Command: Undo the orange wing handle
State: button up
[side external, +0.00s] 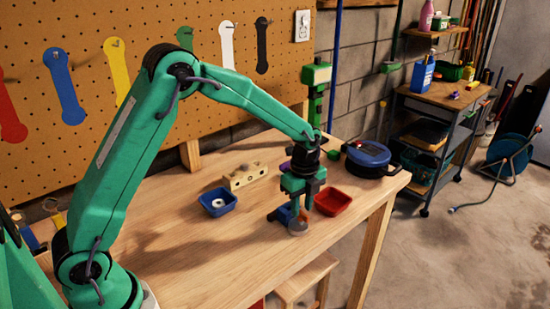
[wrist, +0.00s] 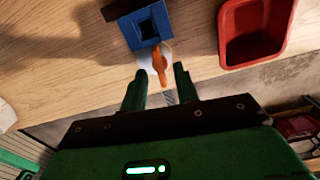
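The orange wing handle (wrist: 159,62) shows in the wrist view as a narrow upright piece over a pale round part, at the near end of a blue fixture (wrist: 146,27). In the side view the blue fixture (side external: 279,214) is partly hidden behind my gripper (side external: 300,208), and the handle is hard to make out. My gripper (wrist: 160,74) is open in the wrist view. Its two green fingers stand apart, with the handle's near end roughly between their tips. I cannot tell whether either finger touches it.
A red tray (side external: 332,201) stands right of my gripper. A blue tray (side external: 217,210) holding a pale ring is left, with a drilled wooden block (side external: 244,175) behind it. The table's front left is clear.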

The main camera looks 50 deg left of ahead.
jog(key=shift+f, duration=0.65)
grip_shut()
